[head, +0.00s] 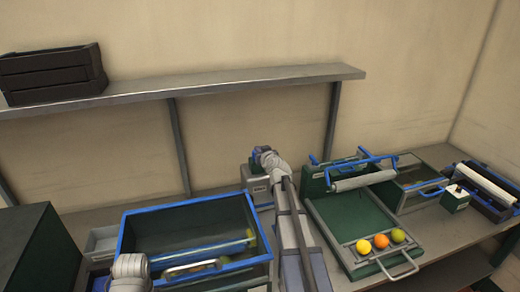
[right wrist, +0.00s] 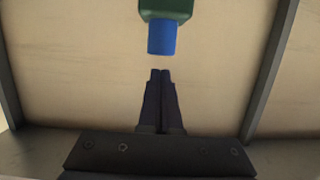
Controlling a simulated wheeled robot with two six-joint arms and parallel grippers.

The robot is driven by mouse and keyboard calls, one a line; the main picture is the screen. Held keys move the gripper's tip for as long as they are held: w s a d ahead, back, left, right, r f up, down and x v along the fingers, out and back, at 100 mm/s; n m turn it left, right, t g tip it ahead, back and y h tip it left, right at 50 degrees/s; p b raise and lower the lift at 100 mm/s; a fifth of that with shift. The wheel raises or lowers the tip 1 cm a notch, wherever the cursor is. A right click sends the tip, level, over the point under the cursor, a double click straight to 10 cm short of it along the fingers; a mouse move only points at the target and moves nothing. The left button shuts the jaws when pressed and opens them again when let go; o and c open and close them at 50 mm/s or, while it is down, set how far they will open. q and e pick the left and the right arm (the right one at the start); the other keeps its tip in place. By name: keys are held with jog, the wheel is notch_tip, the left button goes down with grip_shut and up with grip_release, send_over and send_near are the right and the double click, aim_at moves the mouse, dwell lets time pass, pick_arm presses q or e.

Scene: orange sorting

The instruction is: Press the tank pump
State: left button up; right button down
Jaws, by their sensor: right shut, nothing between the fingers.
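My right gripper (right wrist: 161,74) is shut with nothing between its fingers. In the right wrist view a green part with a blue cylindrical tip (right wrist: 162,38) is just beyond the fingertips, with a visible gap; I cannot tell whether it is the pump. In the head view my right arm reaches up the middle to a grey box (head: 259,190) behind the tank; its fingers are not clear there. The green tank (head: 145,216) with a blue rim stands left of that arm. My left wrist shows at the lower left; its fingers cannot be made out.
A green tray (head: 345,212) with a roller holds an orange, a yellow and a green fruit. A small white-and-green box (head: 456,197) and a black-and-blue roller unit (head: 487,187) stand at the right. A wall shelf (head: 200,82) bears a dark crate (head: 53,75).

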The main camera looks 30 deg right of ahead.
jog(key=p+v, duration=0.1)
jog(key=v, duration=0.7)
jog(key=shift+s+a+p, duration=0.2)
jog(key=shift+a+p, duration=0.05)
jog(key=shift+p, duration=0.05)
jog(key=shift+r, duration=0.1)
dwell(0.7)
